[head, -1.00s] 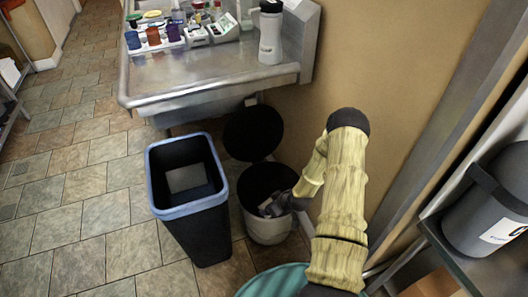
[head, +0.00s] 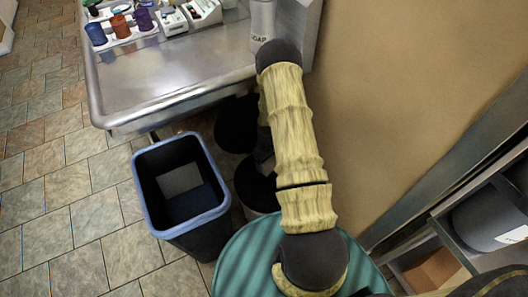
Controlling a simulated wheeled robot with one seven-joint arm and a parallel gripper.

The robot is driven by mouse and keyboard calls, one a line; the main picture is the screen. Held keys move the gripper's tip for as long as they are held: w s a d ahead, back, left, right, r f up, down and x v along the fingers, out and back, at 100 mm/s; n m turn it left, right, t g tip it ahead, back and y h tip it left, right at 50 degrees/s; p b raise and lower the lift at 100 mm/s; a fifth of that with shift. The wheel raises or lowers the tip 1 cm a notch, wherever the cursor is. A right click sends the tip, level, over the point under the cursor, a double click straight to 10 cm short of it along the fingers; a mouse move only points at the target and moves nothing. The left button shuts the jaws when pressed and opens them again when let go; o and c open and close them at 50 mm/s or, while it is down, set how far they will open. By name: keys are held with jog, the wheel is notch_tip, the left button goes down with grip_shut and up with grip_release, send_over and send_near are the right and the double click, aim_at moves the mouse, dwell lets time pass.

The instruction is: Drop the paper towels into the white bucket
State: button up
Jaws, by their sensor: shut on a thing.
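The white bucket (head: 252,198) stands on the floor below the sink, its dark inside open upward. Its round black lid (head: 236,122) is tipped open behind it. My yellow-sleeved arm covers the bucket's right side. Only a grey part of my gripper (head: 264,148) shows at the arm's left edge, above the bucket's far rim. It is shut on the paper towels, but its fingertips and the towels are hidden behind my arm.
A dark bin with a blue rim (head: 208,215) stands left of the bucket. A teal round top (head: 240,262) is in front. The steel sink counter (head: 160,85) overhangs behind, with cups and a soap bottle (head: 262,22). A wall and shelf (head: 470,235) are at right.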

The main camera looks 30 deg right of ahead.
dwell(0.4)
notch_tip(320, 180, down, 5)
jog(key=b, duration=0.4)
dwell(0.9)
jog(key=o, duration=0.8)
jog(key=shift+o, duration=0.2)
jog(key=shift+r, duration=0.1)
dwell(0.4)
jog(key=shift+r+p, duration=2.4)
jog(key=shift+r, duration=0.6)
